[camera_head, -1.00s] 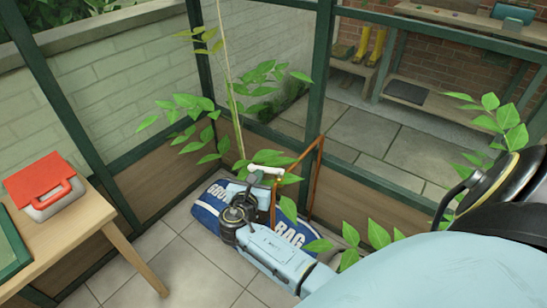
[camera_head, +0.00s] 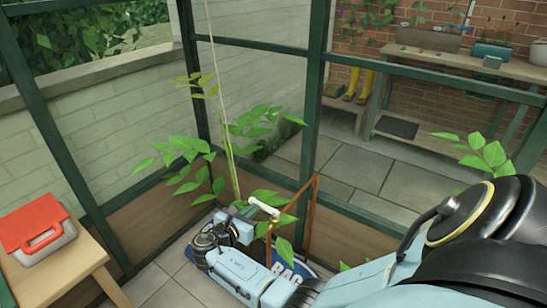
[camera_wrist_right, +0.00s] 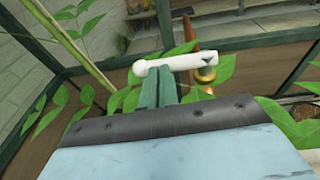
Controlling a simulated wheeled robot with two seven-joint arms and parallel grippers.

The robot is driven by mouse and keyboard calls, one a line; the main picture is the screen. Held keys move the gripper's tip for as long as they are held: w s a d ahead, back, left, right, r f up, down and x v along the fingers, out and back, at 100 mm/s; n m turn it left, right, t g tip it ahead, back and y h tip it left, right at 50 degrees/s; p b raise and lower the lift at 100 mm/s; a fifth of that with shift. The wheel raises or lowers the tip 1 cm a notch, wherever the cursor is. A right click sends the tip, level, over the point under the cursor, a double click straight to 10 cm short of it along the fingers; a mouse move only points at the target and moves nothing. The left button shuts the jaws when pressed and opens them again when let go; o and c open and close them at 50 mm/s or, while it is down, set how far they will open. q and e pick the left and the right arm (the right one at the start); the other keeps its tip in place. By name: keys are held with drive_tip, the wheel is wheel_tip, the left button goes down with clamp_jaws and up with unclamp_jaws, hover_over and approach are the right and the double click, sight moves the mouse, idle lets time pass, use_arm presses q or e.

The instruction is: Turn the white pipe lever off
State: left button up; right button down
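The white pipe lever (camera_head: 263,206) is a short white bar at the front end of a copper-brown pipe (camera_head: 312,215), in the corner by the glass wall. In the right wrist view the lever (camera_wrist_right: 180,64) lies crosswise just beyond my right fingertips, with a brass fitting (camera_wrist_right: 206,74) near its right end. My right gripper (camera_head: 246,211) is beside the lever. Its green fingers (camera_wrist_right: 158,84) lie close together and look shut, with nothing seen between them. I cannot tell whether they touch the lever. My left gripper is not in view.
A leafy plant (camera_head: 232,130) on a thin stake stands behind the lever. A blue bag (camera_head: 290,270) lies beneath my right arm. A wooden table (camera_head: 60,275) with a red-lidded box (camera_head: 38,240) is at the left. Green-framed glass panels close off the corner.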

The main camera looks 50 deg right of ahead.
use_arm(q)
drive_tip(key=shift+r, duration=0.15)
use_arm(e)
drive_tip(key=shift+r, duration=0.1)
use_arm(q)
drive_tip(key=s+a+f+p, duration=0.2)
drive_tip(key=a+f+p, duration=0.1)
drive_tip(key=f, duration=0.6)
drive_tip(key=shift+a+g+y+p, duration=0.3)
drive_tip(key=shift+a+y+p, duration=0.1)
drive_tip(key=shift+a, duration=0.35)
use_arm(e)
drive_tip(key=w+v, duration=0.1)
drive_tip(key=v, duration=1.3)
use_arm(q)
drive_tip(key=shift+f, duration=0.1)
use_arm(e)
drive_tip(key=shift+w+a, duration=0.1)
